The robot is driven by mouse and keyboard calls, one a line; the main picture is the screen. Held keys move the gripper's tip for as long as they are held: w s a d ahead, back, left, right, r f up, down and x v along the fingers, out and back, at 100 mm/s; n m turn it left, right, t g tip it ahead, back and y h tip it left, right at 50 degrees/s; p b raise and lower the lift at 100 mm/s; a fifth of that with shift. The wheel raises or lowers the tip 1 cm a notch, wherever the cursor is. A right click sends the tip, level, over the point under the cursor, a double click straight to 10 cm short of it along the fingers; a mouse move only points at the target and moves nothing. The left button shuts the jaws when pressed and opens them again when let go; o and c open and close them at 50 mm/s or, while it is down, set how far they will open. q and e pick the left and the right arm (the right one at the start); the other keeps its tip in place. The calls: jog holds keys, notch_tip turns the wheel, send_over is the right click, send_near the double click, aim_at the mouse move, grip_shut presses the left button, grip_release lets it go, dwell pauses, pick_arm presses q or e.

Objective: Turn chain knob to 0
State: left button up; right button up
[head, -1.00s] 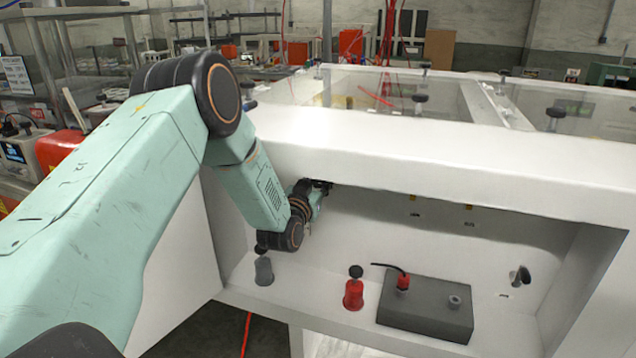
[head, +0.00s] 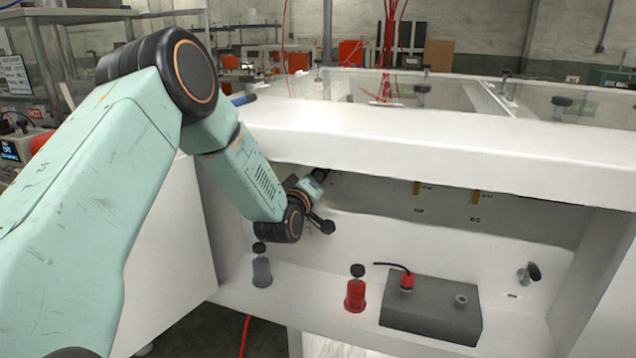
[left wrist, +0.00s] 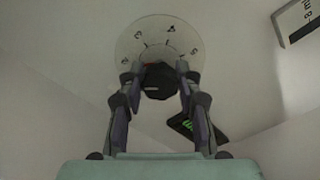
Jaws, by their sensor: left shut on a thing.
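My left gripper (left wrist: 159,84) is shut on this knob, with one finger at each side. In the head view my left gripper (head: 318,178) is under the white overhang at the back wall. The dial is not clearly visible there. My right gripper is in neither current view.
On the shelf stand a grey post with black knob (head: 261,268), a red post with black knob (head: 355,292) and a grey box (head: 432,308) with a cable plug. A black lever (head: 532,272) is at the right. The white overhang (head: 420,143) is close above my wrist.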

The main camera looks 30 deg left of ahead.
pick_arm(q)
jog(key=n+b, duration=0.2)
jog(key=n, duration=0.2)
jog(key=shift+f+n+b, duration=0.25)
jog(key=shift+n+b, duration=0.05)
jog(key=shift+b, duration=0.1)
jog(key=shift+r+n+b, duration=0.15)
jog(key=shift+n+b, duration=1.05)
jog(key=shift+n, duration=0.7)
jog(key=o, duration=1.2)
jog(key=shift+r, duration=0.1)
jog(key=v, duration=1.2)
